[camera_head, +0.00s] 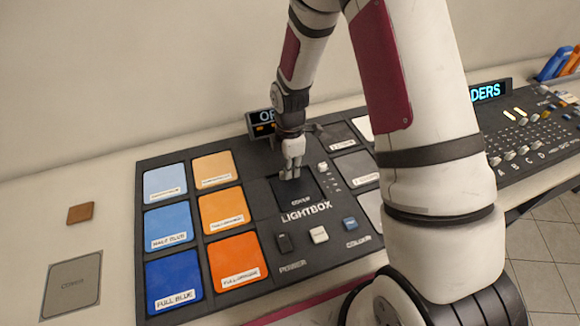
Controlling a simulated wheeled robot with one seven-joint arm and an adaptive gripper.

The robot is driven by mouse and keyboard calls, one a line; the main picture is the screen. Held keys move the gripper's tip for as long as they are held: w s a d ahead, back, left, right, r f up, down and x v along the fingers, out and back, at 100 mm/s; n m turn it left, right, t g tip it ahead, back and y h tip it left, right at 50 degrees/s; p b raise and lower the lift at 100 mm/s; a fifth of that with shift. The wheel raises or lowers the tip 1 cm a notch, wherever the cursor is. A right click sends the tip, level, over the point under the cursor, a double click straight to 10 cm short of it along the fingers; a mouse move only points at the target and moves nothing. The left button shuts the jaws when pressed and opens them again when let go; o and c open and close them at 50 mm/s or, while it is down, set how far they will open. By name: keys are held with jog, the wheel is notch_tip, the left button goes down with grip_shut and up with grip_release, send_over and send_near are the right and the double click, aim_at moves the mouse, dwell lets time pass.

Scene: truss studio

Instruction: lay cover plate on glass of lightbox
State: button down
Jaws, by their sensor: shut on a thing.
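The lightbox (273,222) is in the middle of a dark console, with its name printed below a dark square. My gripper (290,176) points down over this square, fingers shut on the dark cover plate (312,190). The plate appears to be at the glass. I cannot tell whether it touches the glass or is held just above. The glass itself is hidden. The word COVER shows at the near side of the square.
Blue and orange filter panels (168,230) lie left of the lightbox. Buttons (318,235) sit in front of it. My arm hides much of the right side.

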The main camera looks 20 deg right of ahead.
jog(key=c, duration=1.6)
grip_release()
jog(key=shift+f, duration=0.15)
notch_tip(320, 180, up, 12)
jog(key=b, duration=0.1)
notch_tip(320, 180, up, 8)
jog(key=m+t, duration=0.1)
jog(key=m, duration=0.3)
send_over(295, 184)
jog(key=s+r+m+t, duration=0.4)
jog(key=s+r+m, duration=1)
jog(key=s, duration=0.4)
jog(key=shift+s+a+t, duration=0.25)
jog(key=shift+s+t, duration=0.05)
jog(key=shift+s, duration=0.1)
jog(key=shift+r, duration=0.1)
